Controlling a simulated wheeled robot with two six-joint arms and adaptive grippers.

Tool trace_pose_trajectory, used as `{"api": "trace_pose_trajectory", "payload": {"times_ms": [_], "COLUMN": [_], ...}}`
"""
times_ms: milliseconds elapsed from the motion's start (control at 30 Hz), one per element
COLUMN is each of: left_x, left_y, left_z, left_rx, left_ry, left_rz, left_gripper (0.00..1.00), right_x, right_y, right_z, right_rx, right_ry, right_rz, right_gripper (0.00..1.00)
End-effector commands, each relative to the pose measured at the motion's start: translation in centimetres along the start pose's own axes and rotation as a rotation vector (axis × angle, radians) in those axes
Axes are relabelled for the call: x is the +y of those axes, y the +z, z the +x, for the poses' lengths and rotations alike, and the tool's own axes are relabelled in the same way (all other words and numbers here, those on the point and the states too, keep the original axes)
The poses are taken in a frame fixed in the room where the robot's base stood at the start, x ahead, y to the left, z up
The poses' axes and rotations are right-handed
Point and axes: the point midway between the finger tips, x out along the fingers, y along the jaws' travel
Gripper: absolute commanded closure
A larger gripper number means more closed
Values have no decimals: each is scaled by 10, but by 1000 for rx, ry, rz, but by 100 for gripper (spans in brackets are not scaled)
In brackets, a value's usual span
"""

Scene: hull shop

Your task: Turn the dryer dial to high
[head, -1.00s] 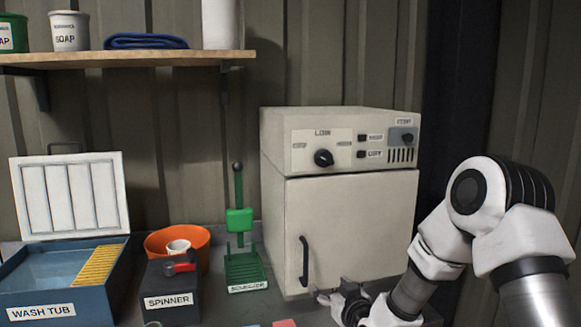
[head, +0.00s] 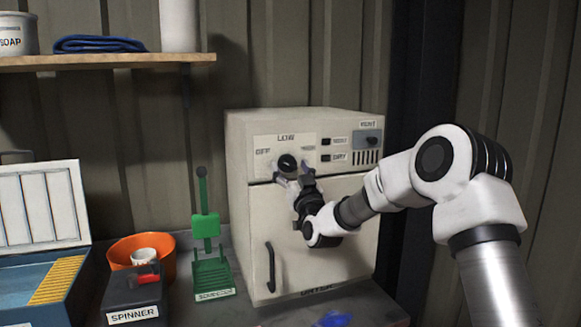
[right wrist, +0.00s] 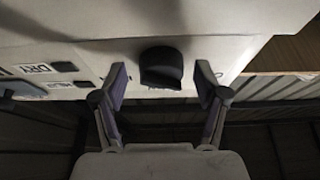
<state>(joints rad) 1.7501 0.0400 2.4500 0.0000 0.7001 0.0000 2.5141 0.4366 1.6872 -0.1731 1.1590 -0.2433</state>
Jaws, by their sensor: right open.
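The dryer (head: 320,235) is a white box on the counter with a control panel (head: 262,150) along its top front. Its black dial (head: 287,162) sits below the LOW label, with OFF to its left and a label too small to read to its right. I cannot tell where the dial points. My right gripper (head: 293,180) is open in front of the panel, just below the dial. In the right wrist view, the dial (right wrist: 161,68) stands between the two spread fingertips, with gaps visible on both sides. My left gripper is not in view.
Two small black buttons and a vent slider (head: 372,140) sit right of the dial. The dryer door has a black handle (head: 270,266). Left stand a green squeezer (head: 207,228), orange bowl (head: 168,262), spinner (head: 135,293) and wash tub (head: 78,300). A shelf (head: 110,62) hangs above.

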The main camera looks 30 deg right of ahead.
Motion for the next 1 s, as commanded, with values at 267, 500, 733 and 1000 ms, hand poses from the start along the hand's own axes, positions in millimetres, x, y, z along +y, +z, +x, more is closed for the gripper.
{"api": "trace_pose_trajectory", "payload": {"times_ms": [267, 500, 733, 1000], "left_x": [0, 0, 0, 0], "left_y": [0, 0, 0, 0], "left_z": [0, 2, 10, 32], "left_rx": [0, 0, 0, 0], "left_ry": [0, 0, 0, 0], "left_rz": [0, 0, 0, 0], "left_gripper": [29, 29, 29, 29], "right_x": [0, 0, -1, -3], "right_y": [0, 0, 2, 3], "right_z": [0, -1, -1, -2], "right_rx": [0, 1, 2, 3], "right_ry": [-1, 1, 22, 87], "right_rz": [-1, 4, 54, 213], "right_gripper": [88, 88, 88, 88]}}
